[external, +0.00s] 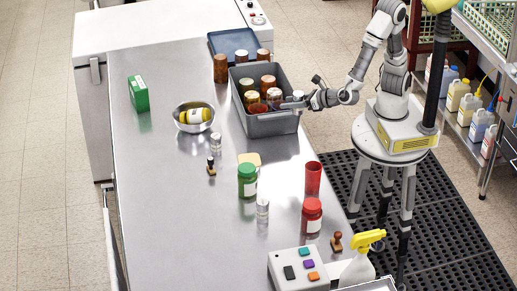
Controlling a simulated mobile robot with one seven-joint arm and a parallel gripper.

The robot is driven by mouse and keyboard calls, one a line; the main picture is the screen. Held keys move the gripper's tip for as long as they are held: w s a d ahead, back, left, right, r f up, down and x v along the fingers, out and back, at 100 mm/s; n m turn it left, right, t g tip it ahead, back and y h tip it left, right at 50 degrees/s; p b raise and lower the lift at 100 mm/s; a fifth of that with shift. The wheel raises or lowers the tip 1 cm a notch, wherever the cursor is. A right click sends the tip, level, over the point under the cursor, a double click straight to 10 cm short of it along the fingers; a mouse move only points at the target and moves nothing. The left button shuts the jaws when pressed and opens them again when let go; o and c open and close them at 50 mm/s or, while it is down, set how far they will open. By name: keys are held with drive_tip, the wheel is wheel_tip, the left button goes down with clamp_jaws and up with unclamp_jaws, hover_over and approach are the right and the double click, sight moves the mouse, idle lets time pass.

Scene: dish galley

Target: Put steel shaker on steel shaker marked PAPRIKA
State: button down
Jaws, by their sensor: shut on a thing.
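One small steel shaker (216,143) stands upright on the steel counter, right of and below the metal bowl. A second steel shaker (262,211) stands upright nearer the front, between the green-lidded jar and the red jar. Their labels are too small to read, so I cannot tell which is marked PAPRIKA. My gripper (284,104) is low over the right front part of the grey bin, apart from both shakers. It is shut at a jar (274,94) with a pale lid in the bin; the fingertips are small and the contact is hard to see.
The grey bin (272,125) holds several jars; more brown jars stand behind it by a blue tray (232,42). A bowl (193,116), stamp (211,166), green jar (247,181), red jar (312,216), red cup (313,178) and button box (298,268) crowd the counter. Its left side is mostly clear.

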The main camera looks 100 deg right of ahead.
wheel_tip(320, 180, up, 6)
drive_tip(key=f, duration=0.1)
drive_tip(key=w+d+m+g+h+p, duration=0.1)
drive_tip(key=w+d+p, duration=0.1)
drive_tip(key=w+d, duration=1.7)
drive_tip(key=p, duration=0.2)
hover_over(216, 144)
drive_tip(key=w+d, duration=0.2)
drive_tip(key=d, duration=0.2)
wheel_tip(216, 144, down, 12)
drive_tip(key=shift+s+f+p, duration=0.15)
drive_tip(key=shift+f+p, duration=0.15)
drive_tip(key=shift+f, duration=1.5)
drive_tip(key=shift+f, duration=0.2)
drive_tip(key=shift+c, duration=1.7)
unclamp_jaws()
